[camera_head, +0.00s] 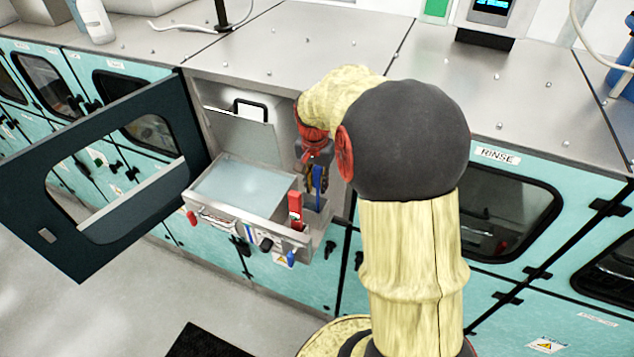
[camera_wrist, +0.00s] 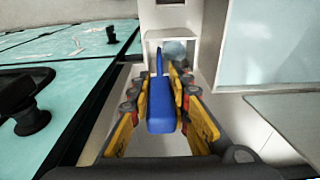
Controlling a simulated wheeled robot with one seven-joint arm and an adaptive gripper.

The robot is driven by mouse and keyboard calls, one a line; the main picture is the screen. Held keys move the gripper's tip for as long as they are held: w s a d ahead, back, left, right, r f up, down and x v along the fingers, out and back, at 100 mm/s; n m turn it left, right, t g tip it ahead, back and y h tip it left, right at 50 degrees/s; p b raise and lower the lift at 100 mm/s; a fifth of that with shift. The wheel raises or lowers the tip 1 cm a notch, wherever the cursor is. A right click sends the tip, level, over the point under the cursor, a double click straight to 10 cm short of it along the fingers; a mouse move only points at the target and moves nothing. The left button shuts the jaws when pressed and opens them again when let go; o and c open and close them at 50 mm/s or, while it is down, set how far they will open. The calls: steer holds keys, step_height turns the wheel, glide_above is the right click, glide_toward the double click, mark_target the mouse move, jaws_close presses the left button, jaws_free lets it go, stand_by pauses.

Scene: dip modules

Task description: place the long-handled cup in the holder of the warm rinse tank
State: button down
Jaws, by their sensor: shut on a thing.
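My gripper (camera_head: 314,178) points down at the right end of the warm tank (camera_head: 240,195), which is slid out of its bay. It is shut on the blue handle (camera_head: 317,178) of the long-handled cup, and the handle stands about upright. In the wrist view the handle (camera_wrist: 161,105) lies between my yellow finger pads (camera_wrist: 160,112), with a thin blue stem running beyond it. The handle is over a narrow side compartment, the holder (camera_head: 320,222), at the tank's right end. The cup's bowl is hidden in the head view, so I cannot tell whether it rests on the holder.
The tank's lid (camera_head: 240,128) stands raised behind the water. A dark door (camera_head: 110,180) with a window is swung open at the left. A red handle (camera_head: 295,207) stands at the tank's front right corner. The counter (camera_head: 300,40) above is mostly clear.

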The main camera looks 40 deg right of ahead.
steer(key=c, duration=2.1)
jaws_free()
steer(key=shift+f, duration=0.1)
steer(key=shift+c, duration=0.2)
steer(key=o, duration=0.5)
steer(key=shift+r, duration=0.6)
step_height(320, 180, up, 11)
steer(key=a, duration=0.1)
steer(key=s+a+r+n+t, duration=0.1)
steer(key=s+a+r+n, duration=0.15)
steer(key=a, duration=0.55)
steer(key=s+a+r+n+t, duration=0.1)
steer(key=s+a+r+n, duration=0.2)
steer(key=a, duration=0.4)
steer(key=s+a+f+n+t, duration=0.1)
steer(key=s+a+n, duration=0.1)
steer(key=s+a, duration=0.1)
steer(key=s+a+n+t, duration=0.1)
steer(key=s+a+n, duration=0.2)
steer(key=a, duration=0.1)
steer(key=s+a+f+n+t+y, duration=0.1)
steer(key=s+a+n, duration=0.1)
steer(key=a+n, duration=0.1)
steer(key=shift+s+a+f+b, duration=0.3)
steer(key=shift+s+a+b, duration=0.1)
steer(key=shift+a, duration=0.1)
